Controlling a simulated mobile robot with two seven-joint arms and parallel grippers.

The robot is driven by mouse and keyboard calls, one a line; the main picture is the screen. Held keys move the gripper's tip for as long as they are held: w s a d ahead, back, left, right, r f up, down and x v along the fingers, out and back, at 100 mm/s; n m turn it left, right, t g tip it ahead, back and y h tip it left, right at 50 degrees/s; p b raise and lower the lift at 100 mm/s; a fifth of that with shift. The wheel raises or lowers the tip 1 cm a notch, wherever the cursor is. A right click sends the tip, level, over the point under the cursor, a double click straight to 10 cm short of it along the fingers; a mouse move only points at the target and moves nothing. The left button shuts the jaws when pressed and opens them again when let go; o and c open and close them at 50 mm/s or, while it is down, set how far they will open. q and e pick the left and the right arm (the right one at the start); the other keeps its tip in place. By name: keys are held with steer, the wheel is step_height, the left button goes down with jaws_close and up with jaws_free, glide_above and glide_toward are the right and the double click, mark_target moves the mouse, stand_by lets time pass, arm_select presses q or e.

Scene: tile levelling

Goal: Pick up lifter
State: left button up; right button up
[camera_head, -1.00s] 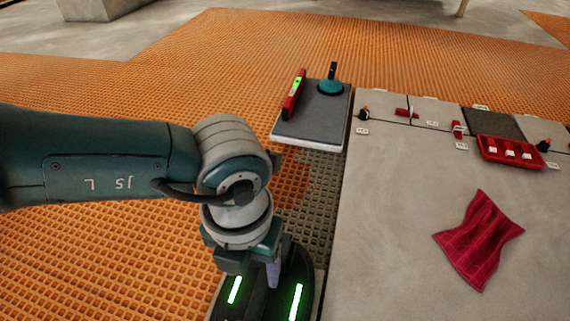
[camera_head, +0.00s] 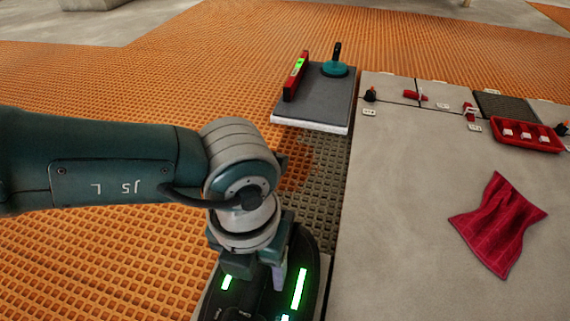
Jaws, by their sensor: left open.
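A black device with bright green strips (camera_head: 264,304), which looks like the lifter, lies at the bottom edge of the head view on a pale slab. Its lower end is cut off by the picture edge. My left gripper (camera_head: 258,280) points down over it, open, with its fingers over the device's middle. The gripper hides part of the device, and I cannot tell whether the fingers touch it. My right gripper is not in view.
A grey slab (camera_head: 318,108) beyond carries a red level (camera_head: 295,77) and a teal disc with a black handle (camera_head: 335,69). At right, pale tiles hold a crumpled red cloth (camera_head: 499,224) and a red tray (camera_head: 527,134). Orange waffled matting (camera_head: 90,270) covers the left.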

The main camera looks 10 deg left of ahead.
arm_select(q)
steer(key=shift+f, duration=0.3)
stand_by(0.4)
jaws_close()
stand_by(0.3)
steer(key=shift+d+r, duration=0.1)
steer(key=shift+r, duration=0.05)
